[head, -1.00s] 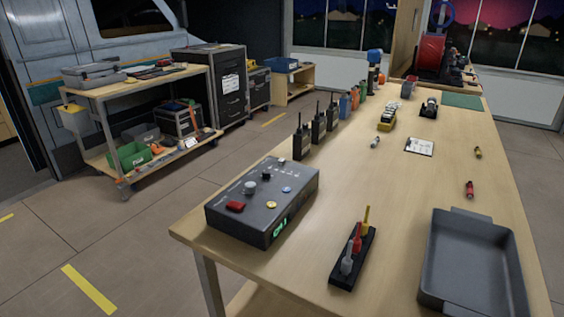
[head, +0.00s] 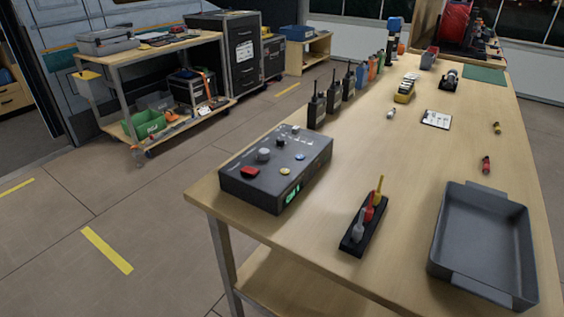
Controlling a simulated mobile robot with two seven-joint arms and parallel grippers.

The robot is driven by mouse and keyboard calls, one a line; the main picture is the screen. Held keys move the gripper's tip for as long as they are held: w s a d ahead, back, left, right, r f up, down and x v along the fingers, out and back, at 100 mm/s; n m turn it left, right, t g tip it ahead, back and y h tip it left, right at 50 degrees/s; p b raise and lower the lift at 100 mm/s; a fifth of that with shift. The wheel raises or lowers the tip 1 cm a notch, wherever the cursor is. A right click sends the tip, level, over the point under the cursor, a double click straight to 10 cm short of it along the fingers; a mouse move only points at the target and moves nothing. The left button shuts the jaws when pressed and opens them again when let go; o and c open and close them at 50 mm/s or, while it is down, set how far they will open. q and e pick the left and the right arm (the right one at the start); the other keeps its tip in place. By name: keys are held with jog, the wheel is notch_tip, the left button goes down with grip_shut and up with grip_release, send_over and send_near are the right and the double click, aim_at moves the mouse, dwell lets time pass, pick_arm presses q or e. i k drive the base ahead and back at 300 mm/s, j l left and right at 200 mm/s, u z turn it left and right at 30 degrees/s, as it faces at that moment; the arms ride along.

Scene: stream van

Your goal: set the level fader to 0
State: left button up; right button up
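A dark grey control box (head: 235,191) sits at the near left corner of the wooden table. Its top carries a red button (head: 250,172), a grey round knob (head: 263,154), a small black knob (head: 281,142), a yellow button (head: 285,171), a blue button (head: 300,157) and a row of tiny pale marks. A lit green display (head: 292,194) is on its side face; its reading is too small to tell. I cannot tell for sure which control is the level fader, or its setting. Neither of my grippers is in view.
On the table (head: 340,165), a black rack (head: 364,237) with coloured upright pieces and a grey tray (head: 483,283) stand right of the box. Several radios (head: 317,108) stand behind it. A wheeled cart (head: 150,55) is at the back left. Floor left of the table is clear.

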aim_at(297, 129)
jog(key=k+j+z, duration=0.15)
jog(key=z, duration=0.25)
jog(key=k+j+z, duration=0.1)
jog(key=k+z, duration=0.15)
jog(key=z, duration=0.15)
jog(key=k+z, duration=0.25)
jog(key=z, duration=0.15)
